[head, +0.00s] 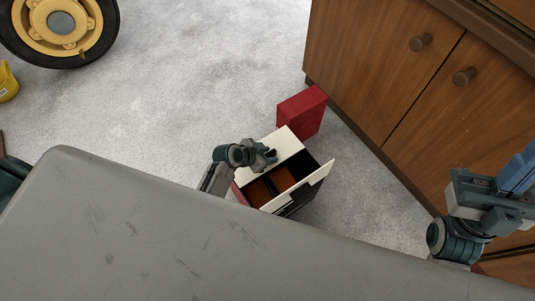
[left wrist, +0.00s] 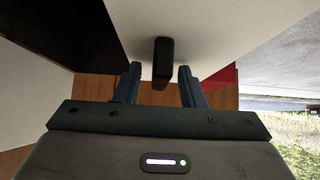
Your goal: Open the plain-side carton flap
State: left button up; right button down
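The carton (head: 290,206) stands on the floor beyond the grey surface at the bottom of the head view. Its top is partly open, with brown-orange contents and dark gaps inside. One white flap (head: 282,143) lies at its upper left, and another white flap (head: 320,173) sticks up at its right. My left gripper (head: 270,156) is over the upper-left flap. In the left wrist view its two fingers (left wrist: 161,77) are apart, with a dark tab (left wrist: 163,50) on a white panel (left wrist: 190,25) ahead between them. Contact cannot be told. My right gripper (head: 516,178) is at the right edge, away from the carton.
A wooden cabinet (head: 385,75) with round knobs rises at the right. A yellow wheel with a black tyre (head: 92,45) is at the upper left. The grey floor (head: 200,90) between is clear.

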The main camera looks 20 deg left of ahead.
pick_arm(q)
jog(key=shift+c, duration=0.5)
grip_shut()
